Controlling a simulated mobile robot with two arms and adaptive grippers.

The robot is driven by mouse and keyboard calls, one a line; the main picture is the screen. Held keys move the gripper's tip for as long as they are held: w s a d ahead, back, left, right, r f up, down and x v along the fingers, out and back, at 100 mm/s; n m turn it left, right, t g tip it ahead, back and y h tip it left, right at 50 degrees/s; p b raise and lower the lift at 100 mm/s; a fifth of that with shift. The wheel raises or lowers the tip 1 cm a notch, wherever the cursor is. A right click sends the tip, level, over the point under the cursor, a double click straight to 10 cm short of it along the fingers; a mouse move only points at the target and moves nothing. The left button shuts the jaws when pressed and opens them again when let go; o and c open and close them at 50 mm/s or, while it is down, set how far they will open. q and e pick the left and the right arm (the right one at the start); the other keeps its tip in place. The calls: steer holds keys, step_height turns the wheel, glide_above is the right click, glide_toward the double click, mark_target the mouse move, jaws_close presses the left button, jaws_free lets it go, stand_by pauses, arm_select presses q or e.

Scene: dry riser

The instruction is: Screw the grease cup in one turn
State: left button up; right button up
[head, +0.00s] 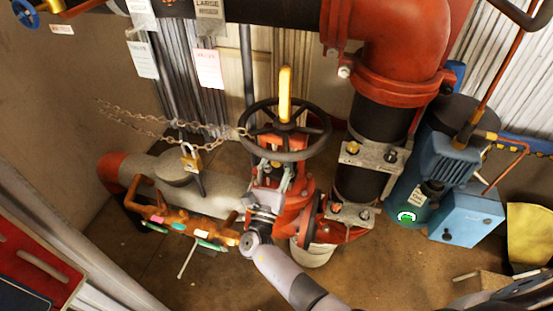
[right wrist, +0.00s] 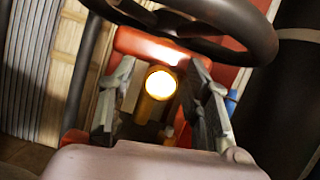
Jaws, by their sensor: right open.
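The grease cup (right wrist: 158,88) is a brass-coloured cylinder with a bright, glaring round top, seen in the right wrist view in front of the red valve body (right wrist: 140,45). My right gripper (right wrist: 162,72) is open, with one finger on each side of the cup and a visible gap on both sides. In the head view my right gripper (head: 272,185) is at the red valve (head: 293,212), just below the black handwheel (head: 322,139). The cup is hard to make out there. My left gripper is not in view.
The handwheel rim (right wrist: 225,28) passes close above my right gripper. A chain (head: 160,137) with a brass padlock (head: 190,157) hangs left of the wheel. A large black and red pipe (head: 380,118) stands to the right, with a blue pump (head: 432,160) beyond it.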

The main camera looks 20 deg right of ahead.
jaws_close()
stand_by(0.7)
